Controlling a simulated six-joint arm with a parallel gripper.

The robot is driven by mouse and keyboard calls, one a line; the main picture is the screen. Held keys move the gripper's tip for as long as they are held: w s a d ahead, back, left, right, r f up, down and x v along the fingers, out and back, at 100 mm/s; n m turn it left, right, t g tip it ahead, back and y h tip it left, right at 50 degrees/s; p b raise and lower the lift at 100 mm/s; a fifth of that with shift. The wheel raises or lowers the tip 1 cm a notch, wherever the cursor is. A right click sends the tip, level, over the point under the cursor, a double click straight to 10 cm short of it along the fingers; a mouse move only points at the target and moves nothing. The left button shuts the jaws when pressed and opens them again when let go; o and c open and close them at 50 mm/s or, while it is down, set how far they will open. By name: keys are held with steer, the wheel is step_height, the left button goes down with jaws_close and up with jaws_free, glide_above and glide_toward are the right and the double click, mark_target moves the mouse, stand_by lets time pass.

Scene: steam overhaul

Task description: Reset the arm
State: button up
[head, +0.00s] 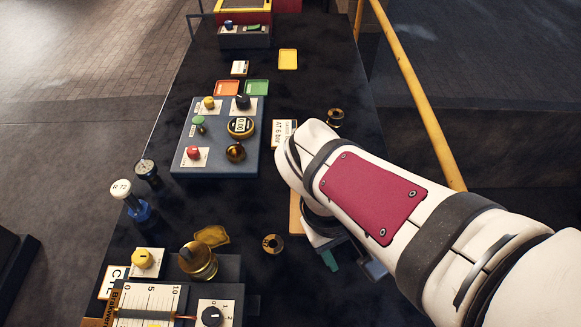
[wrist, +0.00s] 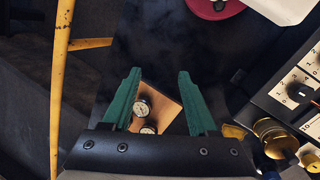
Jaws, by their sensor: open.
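My gripper (wrist: 159,72) is open in the wrist view, its two green fingers apart with nothing held between them. In the head view only a bit of a green finger (head: 331,265) shows below my white arm, which hides the rest. Between and beyond the fingers, a tan board (wrist: 163,96) with two small round gauges (wrist: 142,106) lies on the dark table. In the head view a strip of this board (head: 295,213) shows at the arm's edge. I cannot tell the gap between fingers and board.
A grey panel (head: 183,160) with knobs and a dial stands left of my arm. Orange (head: 228,88), green (head: 257,88) and yellow (head: 288,59) trays lie farther back. A brass ring (head: 272,244) sits near. A yellow rail (head: 412,85) runs along the right. The table's far right is clear.

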steer(key=s+a+m+y, duration=0.2)
steer(key=s+m+y, duration=0.3)
steer(key=m, duration=0.4)
steer(key=shift+s+a+r+m, duration=0.15)
steer(key=shift+s+m, duration=0.25)
steer(key=shift+s, duration=0.25)
